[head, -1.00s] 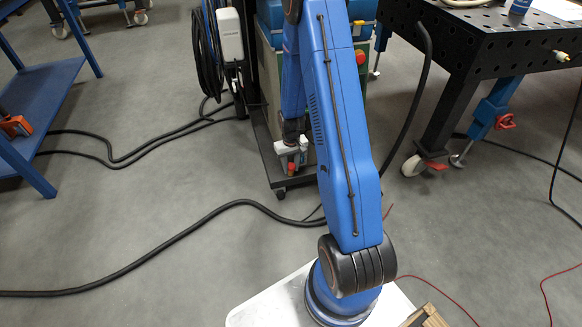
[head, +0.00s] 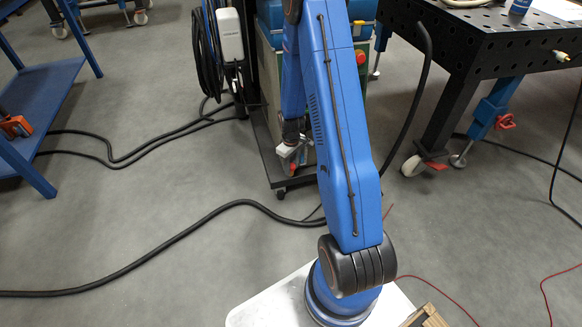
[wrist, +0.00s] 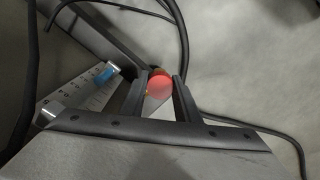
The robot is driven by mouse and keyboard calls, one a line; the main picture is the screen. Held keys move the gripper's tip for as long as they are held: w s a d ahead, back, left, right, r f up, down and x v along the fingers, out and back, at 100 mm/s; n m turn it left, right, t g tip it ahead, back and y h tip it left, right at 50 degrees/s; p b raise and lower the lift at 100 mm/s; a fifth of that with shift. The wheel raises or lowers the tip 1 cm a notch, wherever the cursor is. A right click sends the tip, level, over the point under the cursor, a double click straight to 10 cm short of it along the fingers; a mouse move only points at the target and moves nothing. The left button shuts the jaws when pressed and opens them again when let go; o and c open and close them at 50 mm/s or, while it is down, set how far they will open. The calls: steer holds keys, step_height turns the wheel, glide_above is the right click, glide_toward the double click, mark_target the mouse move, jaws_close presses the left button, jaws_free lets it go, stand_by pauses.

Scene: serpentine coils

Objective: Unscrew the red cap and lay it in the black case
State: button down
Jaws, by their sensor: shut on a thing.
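The red cap (wrist: 160,88) sits between the two fingertips of my gripper (wrist: 164,84) in the wrist view. The fingers are shut on it from both sides. A small brownish part shows just behind the cap, but I cannot tell whether the cap is still joined to anything. I cannot make out the black case in either view.
A dark wheeled cart (head: 268,160) stands close behind my gripper. A black perforated table (head: 480,50) is at the right, and a blue shelf rack (head: 45,90) at the left. Black hoses (head: 200,222) cross the grey floor, with open floor at front left.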

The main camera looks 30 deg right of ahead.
steer(key=shift+n, duration=0.4)
steer(key=c, duration=1.3)
jaws_free()
steer(key=shift+o, duration=0.2)
step_height(320, 180, up, 22)
steer(key=shift+r, duration=0.2)
steer(key=shift+c, duration=0.5)
